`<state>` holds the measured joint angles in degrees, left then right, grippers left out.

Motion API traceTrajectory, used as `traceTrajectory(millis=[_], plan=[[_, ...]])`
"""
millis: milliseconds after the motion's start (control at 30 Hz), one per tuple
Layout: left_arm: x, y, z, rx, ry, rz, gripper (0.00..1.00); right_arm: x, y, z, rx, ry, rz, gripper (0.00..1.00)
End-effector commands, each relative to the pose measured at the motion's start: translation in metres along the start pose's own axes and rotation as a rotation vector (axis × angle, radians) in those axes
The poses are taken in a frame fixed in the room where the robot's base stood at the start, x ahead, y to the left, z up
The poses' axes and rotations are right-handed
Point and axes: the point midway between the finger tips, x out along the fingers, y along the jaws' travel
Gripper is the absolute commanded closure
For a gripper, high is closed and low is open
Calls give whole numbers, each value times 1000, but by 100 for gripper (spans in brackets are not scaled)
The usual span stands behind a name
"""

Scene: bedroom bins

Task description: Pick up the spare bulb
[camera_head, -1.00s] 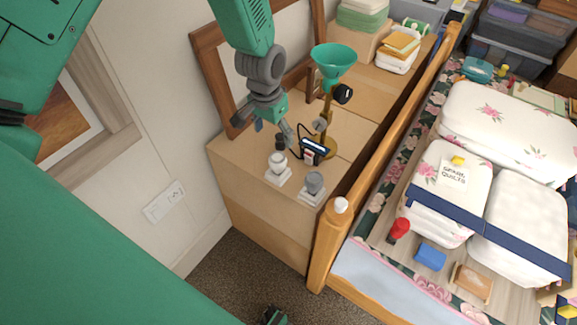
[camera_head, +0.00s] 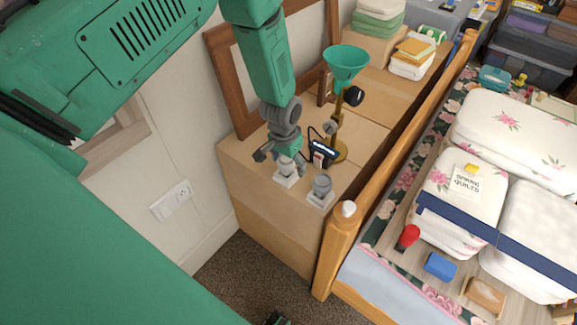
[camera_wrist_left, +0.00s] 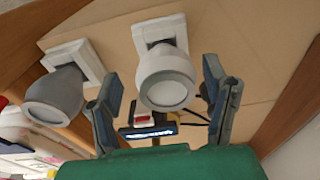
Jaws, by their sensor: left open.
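Two bulb-shaped things stand on square white bases on the wooden dresser top. The white one (camera_head: 287,166) is partly hidden by my left gripper (camera_head: 281,157); it shows large in the wrist view (camera_wrist_left: 166,78). The grey one (camera_head: 322,185) stands nearer the bed and also shows at the left of the wrist view (camera_wrist_left: 55,98). I cannot tell from looks alone which is the spare bulb. My left gripper is open, pointing down, its fingers (camera_wrist_left: 163,100) on either side of the white bulb in the wrist view. Contact is not visible.
A brass lamp with a green shade (camera_head: 346,62) and a small dark device with a lit screen (camera_head: 322,153) stand close behind. A wooden frame (camera_head: 225,75) leans on the wall. The wooden bed rail (camera_head: 385,170) borders the dresser's right side.

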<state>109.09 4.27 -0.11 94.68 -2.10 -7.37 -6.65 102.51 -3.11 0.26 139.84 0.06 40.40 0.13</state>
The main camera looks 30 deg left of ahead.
Motion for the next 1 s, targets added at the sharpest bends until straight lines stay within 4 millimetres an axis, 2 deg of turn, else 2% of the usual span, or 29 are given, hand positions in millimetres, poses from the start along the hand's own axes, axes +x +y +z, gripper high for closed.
traceTrajectory(millis=[167, 300, 333, 667, 767, 1000], plan=[[0, -2, 0, -2, 1, 2, 31, 0, 0, 0, 0, 0, 0, 60], [0, -2, 0, -2, 1, 2, 81, 0, 0, 0, 0, 0, 0, 60], [0, -2, 0, -2, 1, 1, 86, 0, 0, 0, 0, 0, 0, 60], [-3, -1, 0, -1, 0, -1, 86, -1, 0, 0, 0, 0, 0, 60], [-15, -1, -3, -1, 3, 0, 86, -3, 0, 0, 0, 0, 0, 60], [-64, -2, -9, -2, 5, 0, 86, -10, 0, -1, 0, 0, 0, 60]])
